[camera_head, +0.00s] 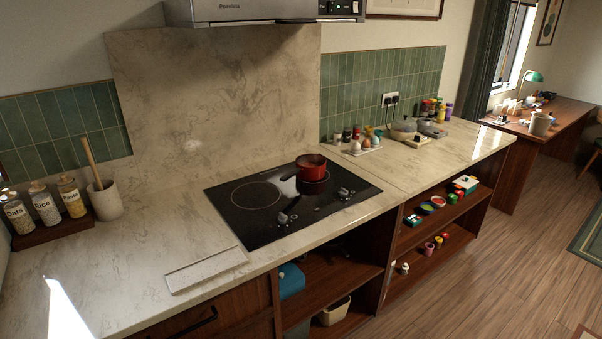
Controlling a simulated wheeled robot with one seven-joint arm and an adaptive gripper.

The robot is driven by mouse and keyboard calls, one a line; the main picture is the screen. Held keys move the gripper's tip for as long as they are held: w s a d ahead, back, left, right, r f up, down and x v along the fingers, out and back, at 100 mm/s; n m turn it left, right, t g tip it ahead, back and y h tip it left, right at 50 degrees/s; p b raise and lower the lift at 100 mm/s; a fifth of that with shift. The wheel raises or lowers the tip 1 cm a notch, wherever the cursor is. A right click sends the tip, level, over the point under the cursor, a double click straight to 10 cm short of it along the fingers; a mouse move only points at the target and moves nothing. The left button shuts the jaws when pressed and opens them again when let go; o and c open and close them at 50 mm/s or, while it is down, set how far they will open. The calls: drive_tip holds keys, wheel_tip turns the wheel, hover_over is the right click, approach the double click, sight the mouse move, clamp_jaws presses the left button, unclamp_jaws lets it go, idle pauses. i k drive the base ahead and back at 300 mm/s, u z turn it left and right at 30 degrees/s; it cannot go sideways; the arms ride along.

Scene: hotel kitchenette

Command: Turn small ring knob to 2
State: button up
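A black glass hob (290,235) is set in the marble counter. A large ring (256,195) shows bare on its left side. A red pot (311,169) with a dark handle stands at the back right of the hob and covers most of the ring under it. Two knobs sit along the front of the hob: the left knob (283,218) in front of the large ring, and the right knob (344,192) in front and to the right of the pot. Their number marks are too small to read. My gripper is not in view.
A white board (205,270) lies on the counter left of the hob. Labelled jars (45,204) and a utensil crock (105,200) stand farther left. The range hood (265,10) hangs above.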

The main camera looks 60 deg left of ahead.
sight(344, 193)
drive_tip(key=u, duration=1.8)
